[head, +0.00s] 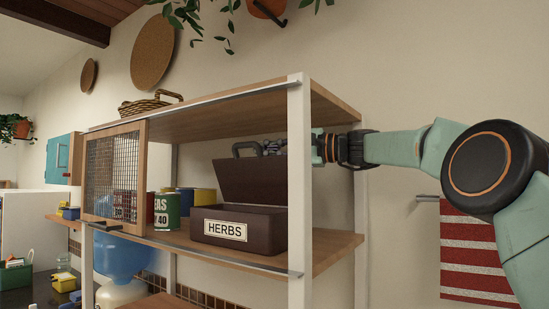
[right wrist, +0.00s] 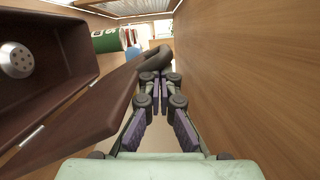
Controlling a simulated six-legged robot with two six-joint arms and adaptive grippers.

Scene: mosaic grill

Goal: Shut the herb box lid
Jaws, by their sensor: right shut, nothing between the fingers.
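The brown herb box (head: 270,225), with a "HERBS" label, sits on the middle shelf. Its lid (head: 250,180) stands open, raised at the back, with a dark handle (head: 245,149) on its upper edge. My right gripper (head: 272,147) reaches in from the right, behind the shelf's white post, next to the handle. In the right wrist view its fingers (right wrist: 162,85) are shut and empty on the outer side of the lid (right wrist: 85,115), close to the handle (right wrist: 157,60); I cannot tell whether they touch. The open box (right wrist: 60,45) is at left there. My left gripper is not in view.
The white front post (head: 299,190) stands before my right wrist. The upper shelf (head: 215,112) is just above. Cans, including a green one (head: 166,212), stand left of the box. A mesh door (head: 112,175) is further left. A striped towel (head: 468,255) hangs at right.

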